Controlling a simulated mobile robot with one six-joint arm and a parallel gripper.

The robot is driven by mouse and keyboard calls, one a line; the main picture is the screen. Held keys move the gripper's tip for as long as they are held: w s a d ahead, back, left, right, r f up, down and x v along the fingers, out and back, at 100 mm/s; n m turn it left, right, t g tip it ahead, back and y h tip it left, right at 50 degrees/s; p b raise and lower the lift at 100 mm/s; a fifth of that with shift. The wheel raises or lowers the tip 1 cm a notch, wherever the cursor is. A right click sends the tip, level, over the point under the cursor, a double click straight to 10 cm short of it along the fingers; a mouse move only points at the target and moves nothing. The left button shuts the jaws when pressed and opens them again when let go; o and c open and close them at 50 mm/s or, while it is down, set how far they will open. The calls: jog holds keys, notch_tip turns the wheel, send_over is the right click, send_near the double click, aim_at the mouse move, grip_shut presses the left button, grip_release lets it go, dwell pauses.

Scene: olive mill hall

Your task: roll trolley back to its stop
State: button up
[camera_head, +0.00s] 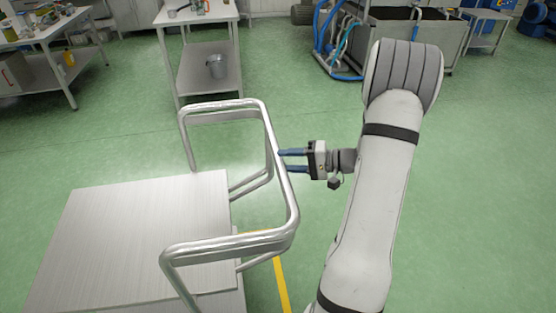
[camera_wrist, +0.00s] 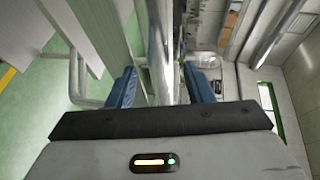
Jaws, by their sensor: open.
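The trolley (camera_head: 140,235) stands in the front left, with a flat brushed-metal top and a tubular metal handle (camera_head: 284,190) on its right side. My gripper (camera_head: 282,160) is at the right of the handle bar, its two blue fingers pointing left toward it. In the wrist view the handle bar (camera_wrist: 160,55) runs upright between the two open fingers of my gripper (camera_wrist: 162,85). I cannot tell whether either finger touches the bar. A yellow floor line (camera_head: 281,285) shows beside the trolley, partly hidden by it. No stop can be made out.
A metal table (camera_head: 207,70) with a bucket (camera_head: 216,67) on its lower shelf stands behind the trolley. Another workbench (camera_head: 40,65) is at the far left. Blue hoses (camera_head: 322,45) and a steel tank (camera_head: 425,40) are at the back. Green floor is clear between them.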

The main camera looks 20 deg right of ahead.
aim_at(279, 161)
jog(key=shift+x, duration=1.55)
jog(key=shift+c, duration=0.5)
grip_shut()
